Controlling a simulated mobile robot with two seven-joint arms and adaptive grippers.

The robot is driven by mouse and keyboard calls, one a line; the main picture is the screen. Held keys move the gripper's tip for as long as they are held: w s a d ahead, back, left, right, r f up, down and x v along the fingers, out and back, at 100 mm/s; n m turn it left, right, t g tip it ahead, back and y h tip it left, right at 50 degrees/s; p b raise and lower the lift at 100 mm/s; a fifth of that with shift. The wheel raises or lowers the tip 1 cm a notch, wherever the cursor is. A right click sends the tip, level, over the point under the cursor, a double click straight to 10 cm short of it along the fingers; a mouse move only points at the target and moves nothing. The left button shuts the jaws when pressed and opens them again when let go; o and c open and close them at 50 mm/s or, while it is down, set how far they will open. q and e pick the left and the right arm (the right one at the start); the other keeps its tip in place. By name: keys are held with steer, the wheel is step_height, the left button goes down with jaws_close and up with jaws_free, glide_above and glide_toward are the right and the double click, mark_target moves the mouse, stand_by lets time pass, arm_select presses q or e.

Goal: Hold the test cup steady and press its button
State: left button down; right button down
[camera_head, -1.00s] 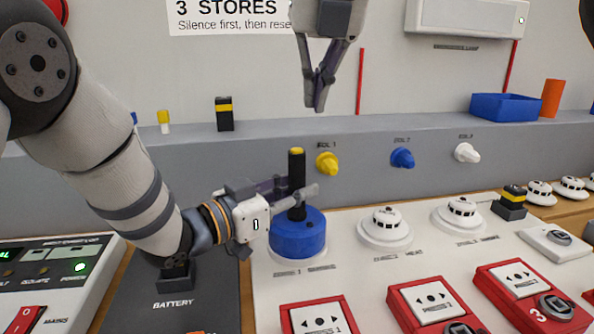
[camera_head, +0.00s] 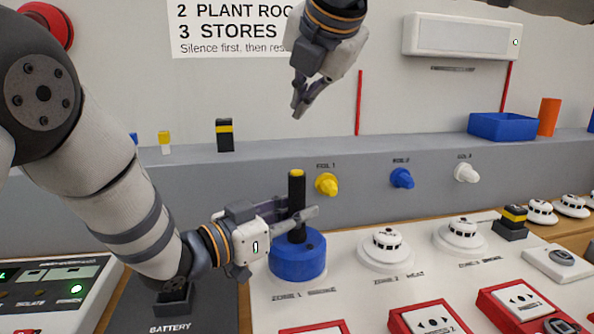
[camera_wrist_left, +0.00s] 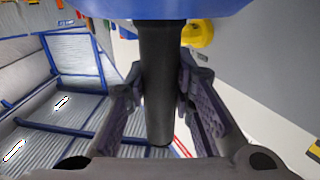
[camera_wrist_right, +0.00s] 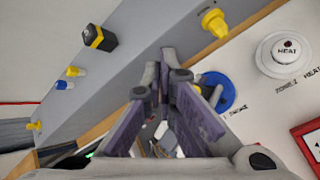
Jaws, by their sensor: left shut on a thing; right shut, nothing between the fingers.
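The test cup is a blue round cup (camera_head: 298,262) with a black upright handle (camera_head: 297,190) and a yellow button (camera_head: 296,173) on top. It sits over the zone 1 place on the white panel. My left gripper (camera_head: 301,216) is shut on the black handle from the left, below the button; the left wrist view also shows the handle (camera_wrist_left: 162,85) between the fingers. My right gripper (camera_head: 298,113) is shut and empty, in the air above the button and apart from it. In the right wrist view the blue cup (camera_wrist_right: 228,92) is partly hidden behind a finger.
White detectors (camera_head: 386,246) stand right of the cup, with red call points (camera_head: 428,318) in front. Yellow (camera_head: 327,184), blue and white knobs stick out of the grey ledge behind. A black-yellow block (camera_head: 224,136) and a blue bin (camera_head: 503,126) stand on the ledge.

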steer(key=shift+f, duration=3.5)
steer(key=shift+f, duration=0.4)
steer(key=shift+f, duration=0.5)
steer(key=shift+r, duration=0.9)
steer(key=shift+r, duration=2.55)
